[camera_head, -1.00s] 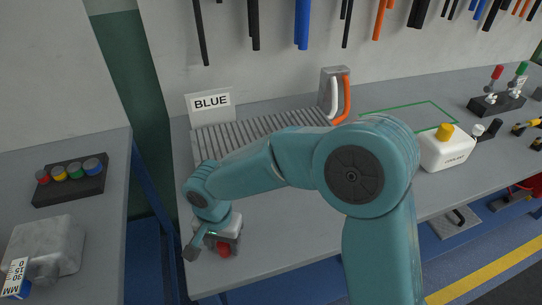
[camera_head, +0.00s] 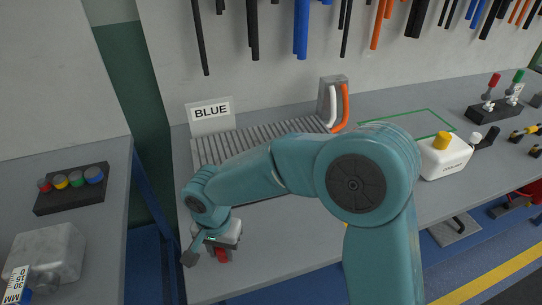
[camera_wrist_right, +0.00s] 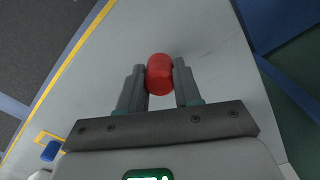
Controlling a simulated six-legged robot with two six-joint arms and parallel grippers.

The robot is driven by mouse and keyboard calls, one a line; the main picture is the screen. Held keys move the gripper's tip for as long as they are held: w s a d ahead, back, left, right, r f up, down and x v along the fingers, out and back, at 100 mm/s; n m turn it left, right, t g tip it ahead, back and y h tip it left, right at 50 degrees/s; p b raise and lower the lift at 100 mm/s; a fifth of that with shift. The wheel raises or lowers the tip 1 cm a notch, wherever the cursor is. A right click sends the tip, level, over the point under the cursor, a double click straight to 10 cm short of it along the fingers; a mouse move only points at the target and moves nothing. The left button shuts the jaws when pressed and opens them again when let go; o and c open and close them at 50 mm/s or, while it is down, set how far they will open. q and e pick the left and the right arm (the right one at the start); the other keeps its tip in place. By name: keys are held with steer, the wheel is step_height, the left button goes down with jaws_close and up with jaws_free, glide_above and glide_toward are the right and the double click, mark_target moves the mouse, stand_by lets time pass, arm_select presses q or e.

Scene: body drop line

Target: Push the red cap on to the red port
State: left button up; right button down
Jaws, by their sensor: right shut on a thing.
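A red cap (camera_wrist_right: 160,74) is a short cylinder between the two fingers of my right gripper (camera_wrist_right: 160,82) in the right wrist view. The fingers are shut on its sides. In the head view the cap (camera_head: 222,256) shows below my right gripper (camera_head: 219,246), over the near left part of the grey bench. A black block (camera_head: 72,190) on the left table carries a row of round pieces: red (camera_head: 44,186), yellow, green and blue. The red one may be the red port; I cannot tell for sure. My left gripper is out of view.
A grey metal casting (camera_head: 42,255) sits on the left table near a ruled block (camera_head: 17,286). A gap separates this table from the bench. A ribbed tray (camera_head: 232,150) with a BLUE sign (camera_head: 211,113) and a white bottle (camera_head: 445,160) stand on the bench.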

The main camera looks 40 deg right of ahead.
steer(key=shift+r+p, duration=1.75)
steer(key=shift+r, duration=1.1)
